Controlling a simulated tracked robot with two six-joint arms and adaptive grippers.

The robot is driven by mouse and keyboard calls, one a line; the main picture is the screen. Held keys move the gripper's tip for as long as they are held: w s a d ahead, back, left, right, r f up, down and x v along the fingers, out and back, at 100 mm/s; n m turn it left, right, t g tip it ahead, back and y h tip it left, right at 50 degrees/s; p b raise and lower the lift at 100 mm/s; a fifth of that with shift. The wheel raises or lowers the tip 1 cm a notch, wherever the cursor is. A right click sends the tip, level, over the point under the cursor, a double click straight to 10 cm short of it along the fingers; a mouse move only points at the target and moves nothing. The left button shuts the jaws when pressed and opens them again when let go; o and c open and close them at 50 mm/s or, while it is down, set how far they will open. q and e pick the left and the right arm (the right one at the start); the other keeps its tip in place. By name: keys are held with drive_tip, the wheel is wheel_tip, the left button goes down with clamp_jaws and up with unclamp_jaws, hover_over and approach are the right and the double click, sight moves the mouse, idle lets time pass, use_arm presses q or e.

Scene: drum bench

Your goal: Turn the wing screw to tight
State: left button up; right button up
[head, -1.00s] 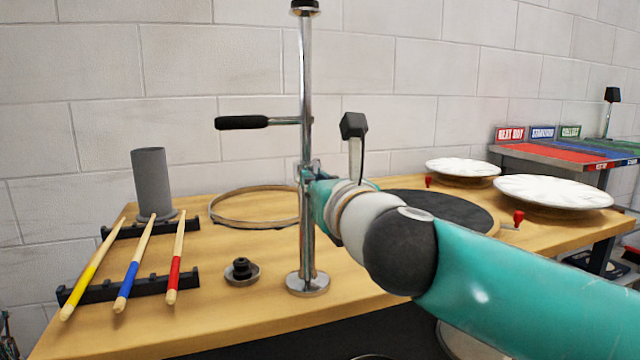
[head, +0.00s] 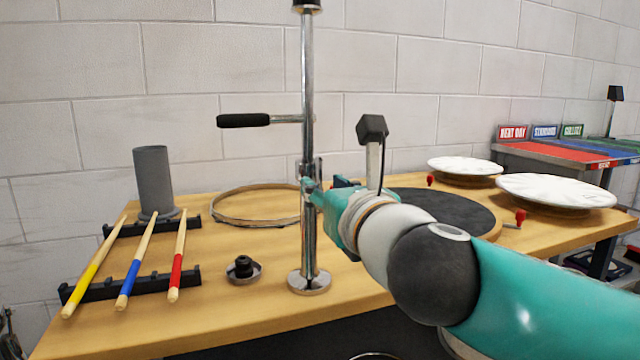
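A chrome stand post (head: 308,70) rises from a round foot (head: 309,283) on the wooden bench. A small metal piece, perhaps the wing screw (head: 318,170), shows on the post just above my gripper, but its shape is too small to be sure of. My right gripper (head: 312,190) is at the post at this height, its arm coming in from the right. Its fingers are partly hidden by its own wrist, and I cannot tell whether they touch the screw. My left gripper is not in view.
A black-gripped side bar (head: 243,121) juts left from the post. Drumsticks (head: 134,262) lie on a black rack at left, near a grey cylinder (head: 153,180). A hoop (head: 240,222), a black knob (head: 243,268), a dark pad (head: 440,208) and white drumheads (head: 555,190) are on the bench.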

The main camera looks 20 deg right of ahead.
drive_tip(key=s, duration=0.8)
drive_tip(key=shift+d, duration=0.15)
drive_tip(key=shift+s+f, duration=0.1)
